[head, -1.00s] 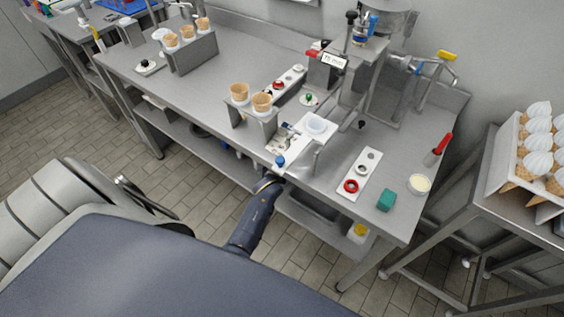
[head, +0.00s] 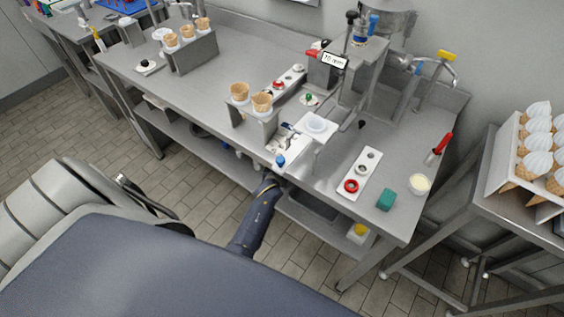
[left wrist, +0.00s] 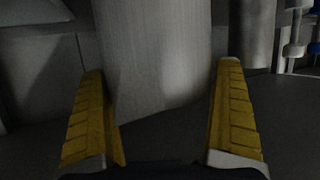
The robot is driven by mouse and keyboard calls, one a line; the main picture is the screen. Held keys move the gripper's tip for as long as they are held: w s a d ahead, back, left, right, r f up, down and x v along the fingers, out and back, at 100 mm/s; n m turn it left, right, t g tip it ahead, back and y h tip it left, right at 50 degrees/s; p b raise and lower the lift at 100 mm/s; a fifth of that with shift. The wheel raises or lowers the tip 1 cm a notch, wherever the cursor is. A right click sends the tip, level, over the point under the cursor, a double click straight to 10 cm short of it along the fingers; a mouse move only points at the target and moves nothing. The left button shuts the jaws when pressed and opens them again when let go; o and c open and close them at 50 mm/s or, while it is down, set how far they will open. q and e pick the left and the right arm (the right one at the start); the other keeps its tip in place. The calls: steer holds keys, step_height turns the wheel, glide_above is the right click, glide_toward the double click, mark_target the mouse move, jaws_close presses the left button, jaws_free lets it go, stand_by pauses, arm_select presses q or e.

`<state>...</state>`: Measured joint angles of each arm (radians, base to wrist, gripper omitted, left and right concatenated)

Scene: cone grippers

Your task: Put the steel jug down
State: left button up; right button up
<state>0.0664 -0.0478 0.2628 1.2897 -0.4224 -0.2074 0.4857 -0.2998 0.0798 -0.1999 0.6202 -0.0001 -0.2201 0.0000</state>
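The steel jug (left wrist: 155,50) fills the middle of the left wrist view as a pale grey, rounded wall with its lower edge showing. The two yellow-padded fingers of my left gripper (left wrist: 162,110) stand on either side of it and appear closed on it. My right gripper is in neither view.
A cone stand (head: 253,128) is close left of the gripper. A steel machine (head: 352,75) stands behind. A white strip with rings (head: 361,172), a green block (head: 386,200) and a small pale cup (head: 420,184) lie to the right. The table's left middle (head: 215,90) is clear.

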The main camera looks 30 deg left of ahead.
arm_select(q)
steer(key=shift+s+r, duration=0.1)
steer(key=shift+r, duration=0.05)
steer(key=v, duration=1.2)
steer(key=s+d+f+m+g+h, duration=0.1)
steer(key=s+d+f+g, duration=0.15)
steer(key=s+f, duration=0.5)
steer(key=s+d+f+m+g+h, duration=0.15)
steer(key=s+d+f, duration=0.25)
steer(key=f, duration=0.7)
steer(key=s+d+f+m+g+h, duration=0.1)
steer(key=s+d+f+m, duration=0.15)
steer(key=s+f, duration=0.5)
steer(key=s+f+g, duration=0.2)
steer(key=s+f, duration=0.3)
steer(key=s, duration=0.4)
steer(key=s+f+m+g, duration=0.1)
steer(key=s+f, duration=0.3)
steer(key=s, duration=0.5)
steer(key=s+a+f+m+g, duration=0.1)
steer(key=s+f+g, duration=0.2)
steer(key=s, duration=0.7)
step_height(320, 180, down, 3)
steer(key=shift+r+h, duration=0.15)
steer(key=shift+h, duration=0.2)
steer(key=shift+a, duration=0.1)
